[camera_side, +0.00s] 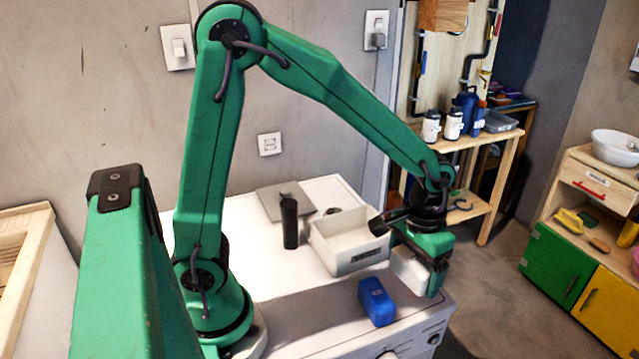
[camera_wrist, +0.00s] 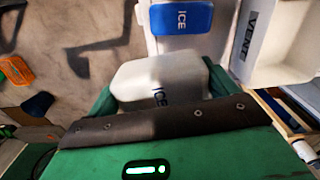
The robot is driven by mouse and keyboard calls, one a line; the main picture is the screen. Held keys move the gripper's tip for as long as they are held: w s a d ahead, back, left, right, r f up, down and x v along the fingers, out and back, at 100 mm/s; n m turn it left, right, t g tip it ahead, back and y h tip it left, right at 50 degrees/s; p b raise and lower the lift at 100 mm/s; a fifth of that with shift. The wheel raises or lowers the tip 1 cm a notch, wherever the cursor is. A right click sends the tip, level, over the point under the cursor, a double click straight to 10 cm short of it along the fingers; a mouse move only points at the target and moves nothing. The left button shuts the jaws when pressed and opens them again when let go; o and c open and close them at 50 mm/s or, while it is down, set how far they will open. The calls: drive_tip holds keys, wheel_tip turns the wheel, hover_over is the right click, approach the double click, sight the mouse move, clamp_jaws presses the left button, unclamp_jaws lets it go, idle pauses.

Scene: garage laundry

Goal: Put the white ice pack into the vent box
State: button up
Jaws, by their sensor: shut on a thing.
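The white ice pack (camera_side: 408,268) is between the fingers of my gripper (camera_side: 420,272), near the right end of the white worktop. I cannot tell whether the pack touches the worktop.
A blue ice pack (camera_side: 376,302) lies near the worktop's front edge; it also shows in the wrist view (camera_wrist: 182,18). A black cylinder (camera_side: 289,222) stands left of the box. A grey flat plate (camera_side: 284,201) lies behind it. The worktop (camera_side: 290,285) is clear at front left.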

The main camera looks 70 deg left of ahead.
drive_tip(key=w+a+n, duration=0.1)
drive_tip(key=a+n, duration=0.3)
drive_tip(key=a, duration=0.6)
drive_tip(key=n, duration=0.4)
hover_over(353, 239)
drive_tip(key=s+d, duration=0.2)
drive_tip(key=d, duration=0.2)
drive_tip(key=shift+s+a, duration=0.15)
drive_tip(key=shift+a, duration=0.1)
drive_tip(key=shift+f, duration=0.1)
drive_tip(key=shift+f, duration=4.9)
drive_tip(key=shift+f, duration=0.15)
drive_tip(key=o, duration=0.9)
drive_tip(key=shift+r, duration=6.15)
